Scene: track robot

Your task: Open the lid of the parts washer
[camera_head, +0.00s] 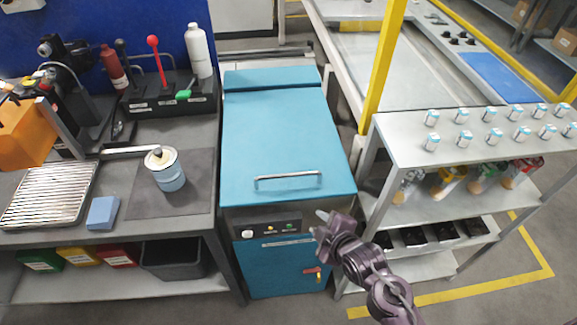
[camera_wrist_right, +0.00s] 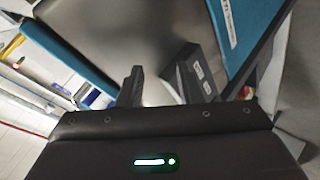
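The parts washer is a teal cabinet in the middle of the head view, with a grey control strip and a teal front door (camera_head: 280,270). Its flat teal lid (camera_head: 280,130) lies shut on top. A silver bar handle (camera_head: 288,178) runs across the lid near its front edge. My right gripper (camera_head: 321,226) is in front of the washer's right front corner, below the handle and apart from it. In the right wrist view its two dark fingers (camera_wrist_right: 160,90) stand apart with nothing between them. My left gripper does not show.
A workbench (camera_head: 195,215) with a pot (camera_head: 165,168), a wire rack (camera_head: 50,194) and a tool holder stands to the left. A metal shelf cart (camera_head: 400,150) with small boxes stands close on the right. A yellow post (camera_head: 384,65) rises behind the cart.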

